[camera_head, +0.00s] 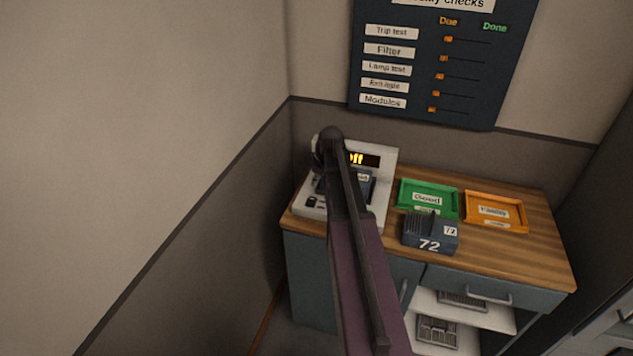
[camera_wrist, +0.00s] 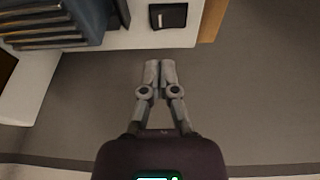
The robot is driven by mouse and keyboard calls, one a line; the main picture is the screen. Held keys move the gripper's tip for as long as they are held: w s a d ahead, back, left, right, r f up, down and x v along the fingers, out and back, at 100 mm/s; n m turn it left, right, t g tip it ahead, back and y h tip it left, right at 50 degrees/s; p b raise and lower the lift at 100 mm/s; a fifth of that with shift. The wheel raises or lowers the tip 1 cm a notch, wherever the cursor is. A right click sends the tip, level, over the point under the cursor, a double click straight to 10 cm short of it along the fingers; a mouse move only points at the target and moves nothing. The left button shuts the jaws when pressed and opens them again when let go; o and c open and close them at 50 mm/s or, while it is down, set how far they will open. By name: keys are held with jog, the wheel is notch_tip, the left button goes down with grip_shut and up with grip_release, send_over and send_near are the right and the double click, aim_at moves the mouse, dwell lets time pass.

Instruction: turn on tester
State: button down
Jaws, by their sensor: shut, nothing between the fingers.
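The tester (camera_head: 384,187) is a pale box at the left end of the wooden bench, partly hidden behind my arm in the head view. Its display (camera_head: 357,158) shows orange lettering, partly covered, that seems to read "Off". In the wrist view the tester's pale casing (camera_wrist: 130,38) runs along the top, with a black switch (camera_wrist: 168,16) near its edge. A dark finned module (camera_wrist: 50,22) sits on it at the upper left. My gripper (camera_wrist: 160,65) is shut and empty, its fingertips just short of the casing edge, below the switch in the picture. The head view hides my gripper.
A green "Good" tray (camera_head: 402,193), an orange "Faulty" tray (camera_head: 525,227) and a blue module marked 72 (camera_head: 430,235) are on the bench (camera_head: 510,255) right of the tester. Walls stand close left and behind. A checks board (camera_head: 480,105) hangs above.

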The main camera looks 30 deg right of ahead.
aim_at(312, 197)
jog(key=shift+b+x, duration=1.25)
jog(key=shift+x, duration=0.35)
jog(key=shift+d+f+b, duration=0.15)
jog(key=shift+f+b, duration=0.65)
jog(key=shift+d+f+b, duration=0.15)
jog(key=shift+f+b, duration=0.6)
